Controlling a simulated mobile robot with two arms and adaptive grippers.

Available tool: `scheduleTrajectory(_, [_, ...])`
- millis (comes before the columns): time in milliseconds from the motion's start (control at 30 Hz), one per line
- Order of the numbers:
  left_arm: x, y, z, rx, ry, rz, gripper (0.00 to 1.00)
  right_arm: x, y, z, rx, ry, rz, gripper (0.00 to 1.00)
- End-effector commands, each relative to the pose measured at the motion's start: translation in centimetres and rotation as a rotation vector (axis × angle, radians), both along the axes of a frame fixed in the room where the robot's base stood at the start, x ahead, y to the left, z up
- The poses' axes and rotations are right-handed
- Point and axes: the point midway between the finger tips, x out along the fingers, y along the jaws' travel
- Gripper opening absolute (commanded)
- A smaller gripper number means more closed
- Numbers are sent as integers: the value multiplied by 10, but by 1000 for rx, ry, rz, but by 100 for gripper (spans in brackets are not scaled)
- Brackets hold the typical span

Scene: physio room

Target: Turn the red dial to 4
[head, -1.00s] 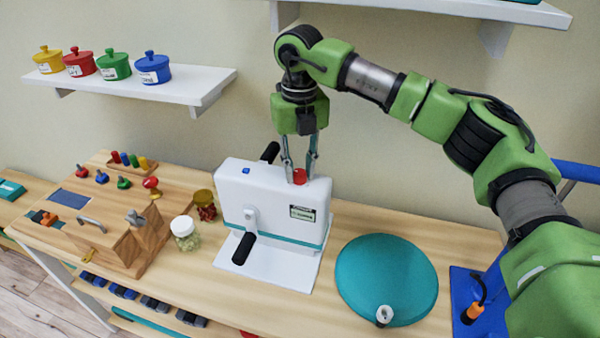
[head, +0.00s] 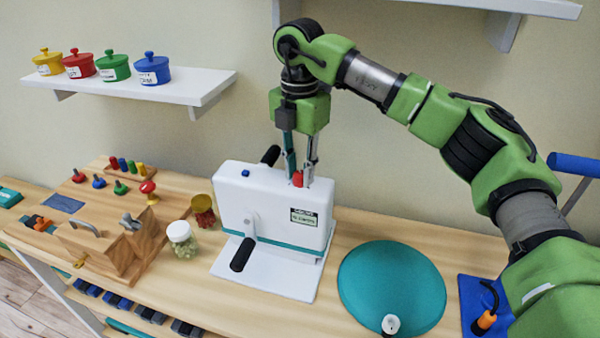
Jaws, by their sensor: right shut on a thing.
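The red dial (head: 297,179) sits on top of the white machine (head: 262,200), near its right end. My right gripper (head: 299,181) points straight down over the machine and is shut on the red dial, with one finger on each side of it. The fingers partly hide the dial, and I cannot read a number or pointer on it. The machine has a small blue button (head: 245,173) on top, a crank with black handles (head: 242,254) and a label (head: 304,217) on its front. My left gripper is not in view.
A wooden activity board (head: 118,246) and two small jars, one with a white lid (head: 179,232), stand left of the machine. A teal disc (head: 391,285) lies to the right. Above are a shelf with coloured pots (head: 151,68) and another white shelf (head: 520,8).

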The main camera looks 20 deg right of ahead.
Motion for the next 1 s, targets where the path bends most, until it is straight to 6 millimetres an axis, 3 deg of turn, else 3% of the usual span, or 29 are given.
scheduleTrajectory(1000, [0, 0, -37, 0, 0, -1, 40, 4, 0, 1, 3, -6, -946, 1])
